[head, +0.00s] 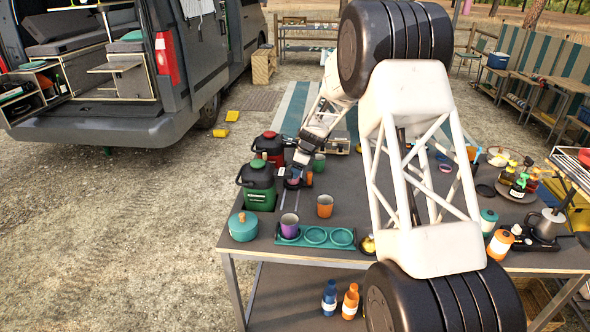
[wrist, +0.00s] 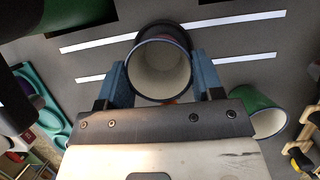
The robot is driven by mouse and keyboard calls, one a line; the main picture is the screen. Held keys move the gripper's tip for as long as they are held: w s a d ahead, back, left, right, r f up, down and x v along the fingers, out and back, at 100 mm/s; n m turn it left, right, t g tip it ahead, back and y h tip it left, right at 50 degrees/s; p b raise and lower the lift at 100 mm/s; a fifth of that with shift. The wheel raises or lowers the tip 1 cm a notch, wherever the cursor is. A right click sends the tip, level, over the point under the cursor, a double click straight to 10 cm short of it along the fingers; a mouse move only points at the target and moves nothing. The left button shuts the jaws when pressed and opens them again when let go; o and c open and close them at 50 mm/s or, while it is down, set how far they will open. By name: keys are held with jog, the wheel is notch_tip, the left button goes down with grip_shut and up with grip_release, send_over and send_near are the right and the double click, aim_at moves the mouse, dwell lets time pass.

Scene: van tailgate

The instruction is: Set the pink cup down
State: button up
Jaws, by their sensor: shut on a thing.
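My gripper (head: 296,176) is shut on a cup (wrist: 160,72), with a blue finger on each side of it in the wrist view. The cup's pale inside faces the wrist camera; its outer wall is mostly hidden and looks dark, so its pink colour is hard to confirm. In the head view the held cup (head: 292,183) is small and partly covered by my gripper, over the table's left part beside the green jug. I cannot tell whether its base touches the table. Pale strips (wrist: 235,22) run along the grey tabletop around it.
A green cup (wrist: 262,116) is close on the right in the wrist view. The green jug (head: 258,186), red-lidded jug (head: 270,147), orange cup (head: 325,206) and teal pot (head: 243,226) stand nearby. A teal ringed tray (head: 342,238) holds a purple cup (head: 289,227) at its left end.

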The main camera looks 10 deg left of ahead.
jog(key=shift+f, duration=0.1)
jog(key=o, duration=0.9)
jog(key=shift+o, duration=0.2)
jog(key=v, duration=1.2)
dwell(0.5)
